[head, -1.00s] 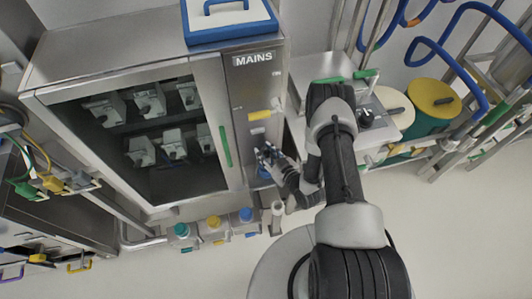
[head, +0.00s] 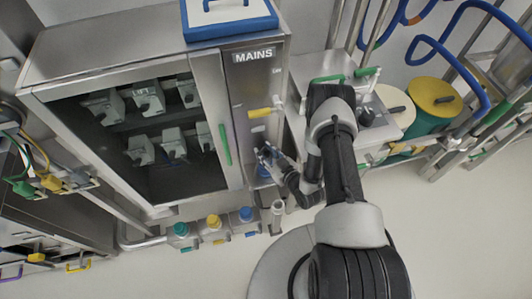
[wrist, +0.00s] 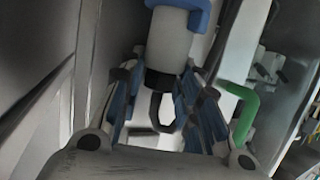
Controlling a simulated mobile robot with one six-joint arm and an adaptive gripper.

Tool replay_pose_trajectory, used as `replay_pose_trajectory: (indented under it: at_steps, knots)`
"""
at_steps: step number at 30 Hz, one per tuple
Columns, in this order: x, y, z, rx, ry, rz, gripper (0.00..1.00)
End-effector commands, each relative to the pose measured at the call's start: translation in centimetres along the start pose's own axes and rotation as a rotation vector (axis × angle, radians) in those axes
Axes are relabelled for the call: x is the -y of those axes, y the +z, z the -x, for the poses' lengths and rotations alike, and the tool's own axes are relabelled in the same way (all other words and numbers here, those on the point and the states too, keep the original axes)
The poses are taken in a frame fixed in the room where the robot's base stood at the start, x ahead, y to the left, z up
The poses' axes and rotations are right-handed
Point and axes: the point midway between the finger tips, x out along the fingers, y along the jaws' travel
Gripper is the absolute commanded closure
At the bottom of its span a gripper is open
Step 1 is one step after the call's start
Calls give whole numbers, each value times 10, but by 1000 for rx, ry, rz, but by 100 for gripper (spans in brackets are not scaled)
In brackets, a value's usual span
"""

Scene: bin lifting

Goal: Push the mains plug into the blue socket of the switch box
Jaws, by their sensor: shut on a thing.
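The mains plug (wrist: 170,48) is a pale cylinder with a black band and a dark loop at its lower end. It lies between the blue-padded fingers of my gripper (wrist: 165,98), which is shut on it. In the head view, my gripper (head: 266,154) is at the front of the tall metal switch box (head: 245,88) marked MAINS, low on its panel. A blue part, likely the blue socket (head: 263,171), shows just below the gripper, partly hidden. A blue part also shows at the plug's upper end in the wrist view; whether the plug is seated cannot be told.
A glass-fronted cabinet (head: 40,78) adjoins the box on the left. A green bar handle (head: 225,145) and a yellow lever (head: 260,113) are near the gripper. Below stand teal (head: 181,230), yellow (head: 213,222) and blue-topped (head: 246,215) items. Open floor lies below.

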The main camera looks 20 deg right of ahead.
Motion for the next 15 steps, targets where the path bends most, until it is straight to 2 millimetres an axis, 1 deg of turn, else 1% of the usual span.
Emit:
replay_pose_trajectory:
  at_steps: [15]
  knots:
    - [0, 9, -3, -1, 0, 0, 100]
